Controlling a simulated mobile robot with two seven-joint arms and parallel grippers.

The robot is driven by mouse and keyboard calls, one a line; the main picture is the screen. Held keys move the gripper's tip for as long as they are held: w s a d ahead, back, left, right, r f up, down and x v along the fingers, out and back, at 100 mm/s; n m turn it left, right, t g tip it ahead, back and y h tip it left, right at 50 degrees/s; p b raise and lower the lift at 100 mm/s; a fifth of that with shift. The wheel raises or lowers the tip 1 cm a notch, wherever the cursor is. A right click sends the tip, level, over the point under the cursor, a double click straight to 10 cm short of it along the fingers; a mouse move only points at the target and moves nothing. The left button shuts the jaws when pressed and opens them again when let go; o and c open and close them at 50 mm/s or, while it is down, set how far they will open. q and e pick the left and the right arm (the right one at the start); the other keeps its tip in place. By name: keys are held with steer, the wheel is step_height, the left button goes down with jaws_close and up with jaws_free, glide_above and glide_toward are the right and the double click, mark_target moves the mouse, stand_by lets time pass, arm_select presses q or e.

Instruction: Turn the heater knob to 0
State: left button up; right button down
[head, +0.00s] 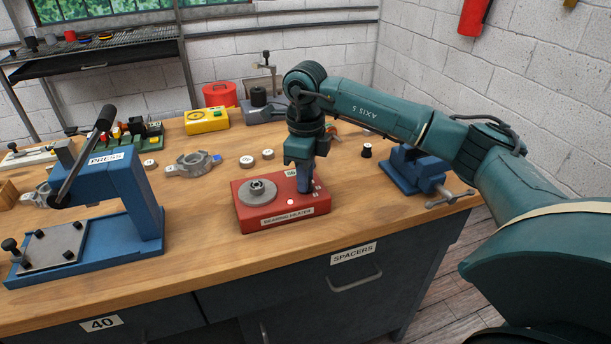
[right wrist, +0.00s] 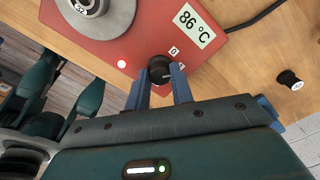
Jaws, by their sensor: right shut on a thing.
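The red bearing heater (head: 283,215) sits on the wooden bench in the head view, with a grey round piece (head: 257,192) on its top. In the right wrist view the heater (right wrist: 150,30) shows a display (right wrist: 194,26) reading 86 °C and a lit white lamp (right wrist: 121,64). The black heater knob (right wrist: 159,70) is between the fingertips of my right gripper (right wrist: 161,76), which is shut on it. Markings beside the knob are small and partly legible. In the head view my right gripper (head: 305,186) points down over the heater's right side and hides the knob. My left gripper is not in view.
A blue press (head: 120,190) stands left of the heater. A blue vise (head: 415,170) is to the right, with a small black-topped piece (head: 367,150) nearby. Behind are a yellow meter (head: 206,120) and a red round container (head: 219,94). Bench room is clear in front.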

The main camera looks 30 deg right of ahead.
steer(key=n, duration=0.3)
steer(key=shift+n+b, duration=0.3)
steer(key=shift+n, duration=1.9)
steer(key=shift+b, duration=0.3)
steer(key=c, duration=1.2)
jaws_free()
step_height(320, 180, up, 13)
steer(key=shift+r+p, duration=0.15)
steer(key=shift+p, duration=0.15)
